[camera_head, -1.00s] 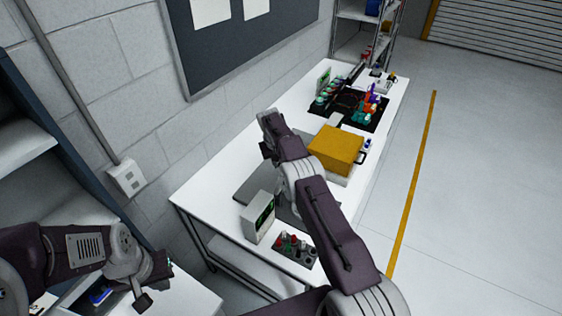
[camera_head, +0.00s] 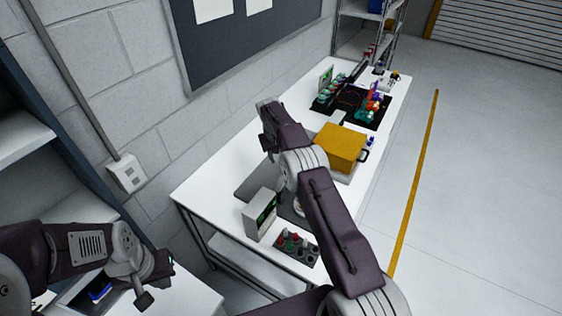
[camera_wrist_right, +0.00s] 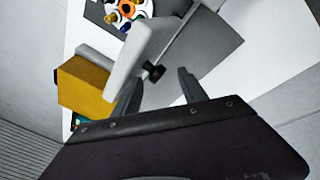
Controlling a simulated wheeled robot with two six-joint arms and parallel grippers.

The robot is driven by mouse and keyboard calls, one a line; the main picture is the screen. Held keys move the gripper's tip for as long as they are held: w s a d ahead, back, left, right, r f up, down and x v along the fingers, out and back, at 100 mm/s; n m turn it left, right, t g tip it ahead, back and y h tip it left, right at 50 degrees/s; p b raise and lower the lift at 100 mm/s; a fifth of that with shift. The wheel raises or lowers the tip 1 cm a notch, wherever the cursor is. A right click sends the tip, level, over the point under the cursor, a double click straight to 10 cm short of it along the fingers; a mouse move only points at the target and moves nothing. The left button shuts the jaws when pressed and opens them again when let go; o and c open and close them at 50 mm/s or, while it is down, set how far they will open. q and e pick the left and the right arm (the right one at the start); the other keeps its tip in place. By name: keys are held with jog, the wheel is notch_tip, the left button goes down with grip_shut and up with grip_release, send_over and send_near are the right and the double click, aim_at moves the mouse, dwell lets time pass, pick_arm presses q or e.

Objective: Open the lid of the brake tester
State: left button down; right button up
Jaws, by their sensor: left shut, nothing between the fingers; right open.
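A box with a yellow-orange top (camera_head: 341,146) sits on a white base on the long table, with a black handle on its right side. I take it as the brake tester; its lid looks closed. It also shows at the left in the right wrist view (camera_wrist_right: 86,84). My right gripper (camera_wrist_right: 158,88) is open and empty, with a pale grey part and a black knob (camera_wrist_right: 153,72) just beyond its fingers. I cannot tell what they belong to. In the head view its fingers are hidden by my right arm. My left gripper (camera_head: 155,271) is shut and empty at lower left.
A small white display unit (camera_head: 260,214) and a button panel (camera_head: 297,247) stand at the table's near end. A dark board with colourful parts (camera_head: 352,101) lies at the far end. The white table (camera_head: 215,181) has free room on its left. Shelves flank the wall.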

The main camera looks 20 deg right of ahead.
pick_arm(q)
jog(key=shift+s+f, duration=0.1)
jog(key=shift+f, duration=0.45)
pick_arm(e)
jog(key=v, duration=0.6)
jog(key=shift+s, duration=0.2)
jog(key=shift+w, duration=0.1)
jog(key=shift+a, duration=0.15)
